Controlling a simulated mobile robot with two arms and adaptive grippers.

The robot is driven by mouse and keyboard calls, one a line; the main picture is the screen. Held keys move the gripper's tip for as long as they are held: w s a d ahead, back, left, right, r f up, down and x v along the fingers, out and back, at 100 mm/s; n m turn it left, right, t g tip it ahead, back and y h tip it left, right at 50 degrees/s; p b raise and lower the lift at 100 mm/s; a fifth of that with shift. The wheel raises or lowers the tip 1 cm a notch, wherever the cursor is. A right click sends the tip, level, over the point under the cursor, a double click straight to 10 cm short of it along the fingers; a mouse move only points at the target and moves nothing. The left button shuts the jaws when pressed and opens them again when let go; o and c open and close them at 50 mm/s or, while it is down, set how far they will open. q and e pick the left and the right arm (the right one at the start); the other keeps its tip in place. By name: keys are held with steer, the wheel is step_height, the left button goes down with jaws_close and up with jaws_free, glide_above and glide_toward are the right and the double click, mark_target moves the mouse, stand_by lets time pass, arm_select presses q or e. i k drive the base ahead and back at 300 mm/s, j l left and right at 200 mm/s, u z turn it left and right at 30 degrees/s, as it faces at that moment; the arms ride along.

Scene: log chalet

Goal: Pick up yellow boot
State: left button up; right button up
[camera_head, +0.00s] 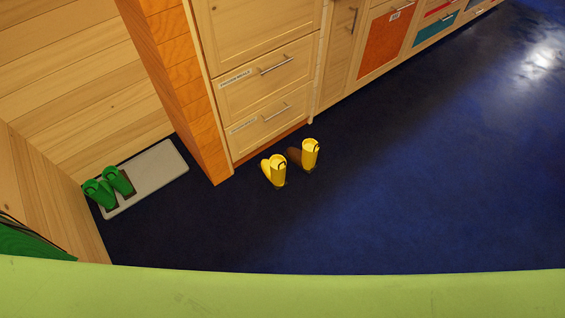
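Two yellow boots stand on the dark blue floor in front of the wooden drawers. The nearer yellow boot (277,172) is to the left, and the other yellow boot (310,154) is a little to its right and farther back. They are apart from each other, and both look upright. Neither of my grippers shows in the head view.
Green boots (101,194) stand on a pale grey mat (158,175) at the left, by the wooden wall. Wooden drawers (262,83) and an orange-brown wooden post (187,90) border the floor behind. The blue floor (440,170) to the right is clear. A light green edge (280,295) spans the bottom.

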mark_target(274, 168)
steer(key=i+l, duration=1.65)
steer(key=i+l+u, duration=0.35)
steer(key=i+l, duration=0.2)
steer(key=l, duration=0.15)
steer(key=i+l+u, duration=0.2)
steer(key=l, duration=0.15)
steer(key=i+l+u, duration=0.15)
steer(key=l, duration=0.3)
steer(key=i, duration=0.1)
